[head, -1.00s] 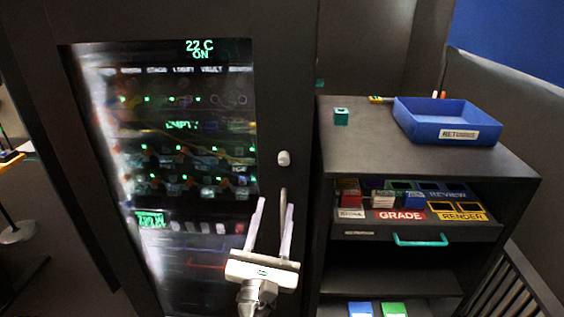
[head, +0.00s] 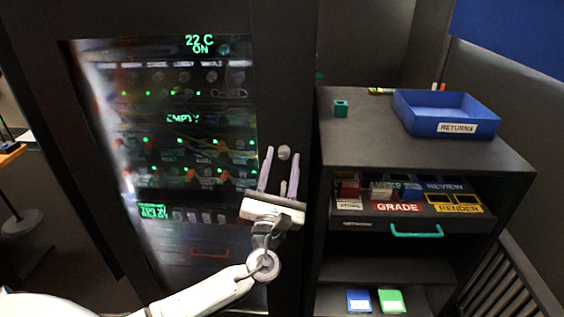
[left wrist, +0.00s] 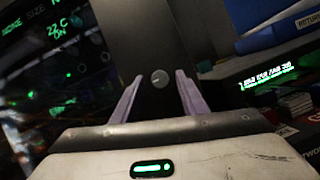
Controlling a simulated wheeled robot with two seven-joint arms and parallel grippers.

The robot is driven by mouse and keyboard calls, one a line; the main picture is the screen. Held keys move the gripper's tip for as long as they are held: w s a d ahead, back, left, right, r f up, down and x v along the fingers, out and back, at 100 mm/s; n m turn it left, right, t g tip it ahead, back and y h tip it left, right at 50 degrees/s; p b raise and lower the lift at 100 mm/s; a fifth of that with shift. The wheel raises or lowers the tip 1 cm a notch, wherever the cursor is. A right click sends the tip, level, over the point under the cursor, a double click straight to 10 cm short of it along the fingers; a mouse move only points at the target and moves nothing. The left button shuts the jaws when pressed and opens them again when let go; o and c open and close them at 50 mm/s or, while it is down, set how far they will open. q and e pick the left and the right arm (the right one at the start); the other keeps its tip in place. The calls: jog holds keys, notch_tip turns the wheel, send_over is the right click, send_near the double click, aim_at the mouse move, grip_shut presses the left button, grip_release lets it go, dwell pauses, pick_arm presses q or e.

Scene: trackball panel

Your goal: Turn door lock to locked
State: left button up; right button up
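The door lock is a small round pale knob (head: 284,152) on the dark frame at the right of the glass door (head: 180,130). In the left wrist view the knob (left wrist: 159,78) shows a slot-like mark and sits between and beyond my fingers. My left gripper (head: 282,153) is open, one finger on each side of the knob in the head view, with nothing held. I cannot tell whether the fingertips reach the knob's depth. The door handle (head: 283,188) shows partly behind the gripper. My right gripper is not in view.
A dark cabinet (head: 420,150) stands right of the door, with a blue RETURNS tray (head: 445,113) and a small teal cube (head: 340,109) on top. Its open drawer with a teal handle (head: 416,232) holds several coloured boxes. A slatted rail (head: 508,285) is at lower right.

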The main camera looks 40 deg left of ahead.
pick_arm(q)
grip_shut()
